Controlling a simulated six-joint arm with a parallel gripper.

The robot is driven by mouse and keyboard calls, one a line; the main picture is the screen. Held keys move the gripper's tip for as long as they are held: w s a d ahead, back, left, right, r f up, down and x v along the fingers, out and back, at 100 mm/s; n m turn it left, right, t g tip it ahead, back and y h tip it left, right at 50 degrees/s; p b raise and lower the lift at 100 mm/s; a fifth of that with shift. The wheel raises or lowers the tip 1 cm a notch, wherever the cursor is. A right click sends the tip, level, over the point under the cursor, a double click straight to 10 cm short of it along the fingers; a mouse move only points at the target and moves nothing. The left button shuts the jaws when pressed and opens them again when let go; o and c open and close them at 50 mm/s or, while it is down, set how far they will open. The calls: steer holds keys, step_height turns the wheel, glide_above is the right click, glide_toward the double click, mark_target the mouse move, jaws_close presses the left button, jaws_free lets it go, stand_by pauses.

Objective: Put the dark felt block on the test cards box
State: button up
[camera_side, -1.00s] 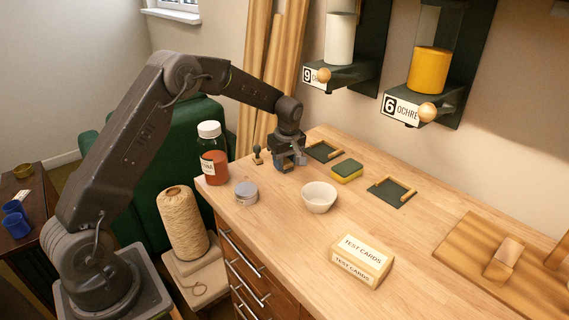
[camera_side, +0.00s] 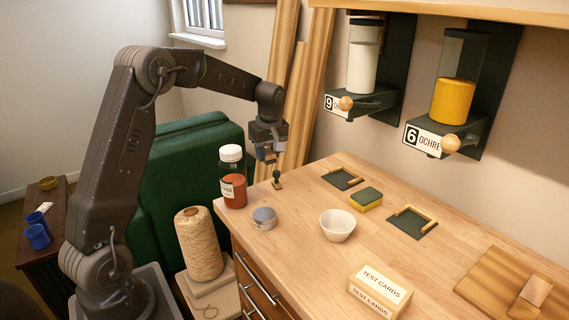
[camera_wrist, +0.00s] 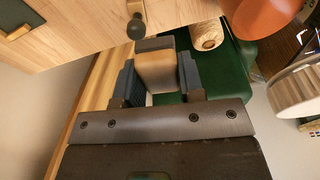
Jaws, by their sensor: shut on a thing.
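The dark felt block (camera_wrist: 155,70) shows in the wrist view as a pale wooden body with a dark grey layer at its far end. My gripper (camera_wrist: 158,82) is shut on it, one finger on each side. In the side view my gripper (camera_side: 266,157) is raised near the table's far left edge, above and behind the small stamp; the block is small and partly hidden there. The test cards box (camera_side: 380,290), cream with printed labels, sits at the front of the table, well away from my gripper. Its visible top is bare.
A red pigment jar (camera_side: 232,178), a grey tin (camera_side: 264,218) and a stamp (camera_side: 277,180) stand at the table's left. A white bowl (camera_side: 337,225), a sponge (camera_side: 366,198) and two dark trays (camera_side: 412,222) lie mid-table. Dispensers (camera_side: 452,105) hang on the wall.

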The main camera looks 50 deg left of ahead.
steer(key=shift+s+a+r, duration=0.3)
steer(key=shift+s+a, duration=0.1)
steer(key=w+d+r+m+t, duration=0.1)
steer(key=w+d+r+m, duration=0.15)
steer(key=d+m, duration=0.95)
steer(key=m+h, duration=0.2)
steer(key=m, duration=0.3)
glide_above(382, 283)
steer(key=shift+t, duration=0.3)
steer(key=f, duration=0.4)
steer(key=shift+s+a+f, duration=0.15)
steer(key=shift+a+f, duration=0.05)
steer(key=shift+a, duration=0.05)
steer(key=shift+d+f, duration=0.1)
steer(key=shift+d, duration=0.15)
steer(key=shift+f, duration=2.05)
steer(key=shift+f, duration=0.15)
